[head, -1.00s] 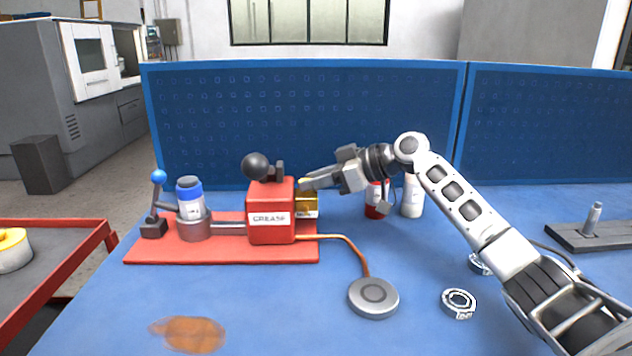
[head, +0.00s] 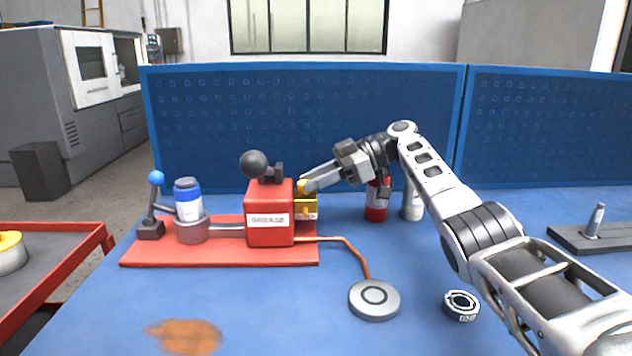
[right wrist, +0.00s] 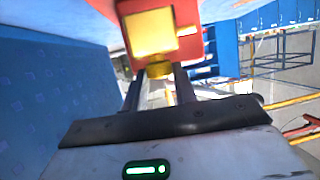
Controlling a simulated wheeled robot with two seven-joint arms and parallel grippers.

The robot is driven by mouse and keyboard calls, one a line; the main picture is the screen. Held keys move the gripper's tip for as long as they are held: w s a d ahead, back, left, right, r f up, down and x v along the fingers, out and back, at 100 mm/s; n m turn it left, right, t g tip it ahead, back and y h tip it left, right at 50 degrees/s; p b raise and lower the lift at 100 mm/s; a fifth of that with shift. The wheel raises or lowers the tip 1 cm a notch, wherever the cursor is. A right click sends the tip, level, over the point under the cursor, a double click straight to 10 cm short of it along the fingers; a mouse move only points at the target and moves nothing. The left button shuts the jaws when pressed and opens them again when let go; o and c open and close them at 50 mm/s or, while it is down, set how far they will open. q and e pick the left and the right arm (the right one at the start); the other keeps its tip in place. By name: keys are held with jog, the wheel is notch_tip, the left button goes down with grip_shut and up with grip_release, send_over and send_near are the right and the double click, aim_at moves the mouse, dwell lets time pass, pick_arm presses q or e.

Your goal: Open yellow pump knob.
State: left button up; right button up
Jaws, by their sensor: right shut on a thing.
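The red pump box (head: 270,232), labelled GREASE, stands on a red base plate (head: 215,254). A yellow block (head: 307,209) is on its right side, with the yellow knob (head: 302,187) at its top. My right gripper (head: 308,186) reaches in from the right and its fingertips are at the knob. In the right wrist view the fingers (right wrist: 158,82) are shut on the yellow knob (right wrist: 159,69), below the yellow block (right wrist: 152,34). My left gripper is not in view.
A black ball handle (head: 254,164) tops the pump. A blue-knobbed lever (head: 156,178) and blue-white canister (head: 188,204) stand left. A red bottle (head: 376,205) and white bottle (head: 412,203) stand behind my right arm. A grey disc (head: 374,299) and ring (head: 461,305) lie in front.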

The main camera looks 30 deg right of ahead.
dwell(0.6)
jog(key=o, duration=1)
